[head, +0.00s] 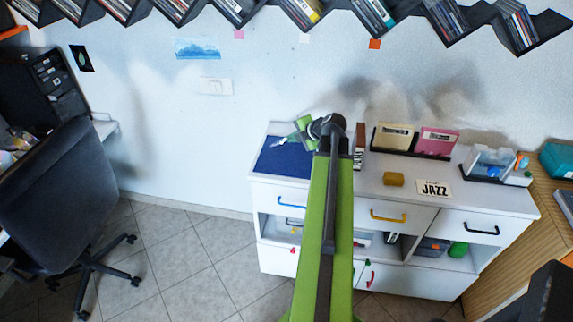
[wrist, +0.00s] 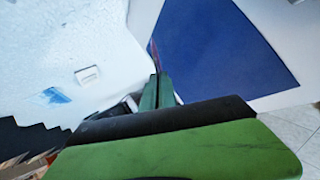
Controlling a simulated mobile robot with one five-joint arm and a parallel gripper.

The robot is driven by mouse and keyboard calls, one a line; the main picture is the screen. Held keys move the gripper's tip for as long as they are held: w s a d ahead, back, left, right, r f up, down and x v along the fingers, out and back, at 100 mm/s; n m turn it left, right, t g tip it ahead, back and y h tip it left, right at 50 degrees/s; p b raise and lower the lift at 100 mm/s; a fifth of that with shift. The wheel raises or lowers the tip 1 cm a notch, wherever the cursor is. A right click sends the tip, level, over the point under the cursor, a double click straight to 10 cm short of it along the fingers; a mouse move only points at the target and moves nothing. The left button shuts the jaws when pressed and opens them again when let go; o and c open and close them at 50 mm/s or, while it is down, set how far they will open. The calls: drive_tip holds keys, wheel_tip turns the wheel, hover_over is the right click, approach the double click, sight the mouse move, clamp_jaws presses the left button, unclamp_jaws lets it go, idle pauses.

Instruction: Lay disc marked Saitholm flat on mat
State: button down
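The blue mat (head: 284,158) lies on the left end of the white cabinet top; it also fills the upper right of the wrist view (wrist: 225,50). My gripper (head: 272,141) is above the mat's far edge, its fingers pointing left. In the wrist view its green fingers (wrist: 158,92) look close together, with a thin dark reddish edge (wrist: 153,56) at their tips. I cannot tell whether that is a held case. A beige case (head: 394,138) and a pink case (head: 437,142) stand in dark holders on the cabinet. No label reads as Saitholm at this size.
An upright row of cases (head: 359,147) stands right of my arm. A dark chair (head: 58,185) is at left. Zigzag wall shelves hold many cases above.

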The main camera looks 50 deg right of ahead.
wheel_tip(320, 180, down, 3)
drive_tip(key=shift+r+b, duration=0.1)
drive_tip(key=shift+b, duration=0.75)
drive_tip(key=c, duration=1.8)
unclamp_jaws()
drive_tip(key=shift+c, duration=0.2)
drive_tip(key=shift+s, duration=0.1)
drive_tip(key=shift+r, duration=0.15)
drive_tip(key=p+v, duration=0.5)
drive_tip(key=v, duration=0.2)
drive_tip(key=shift+s+r, duration=0.2)
drive_tip(key=shift+s, duration=0.15)
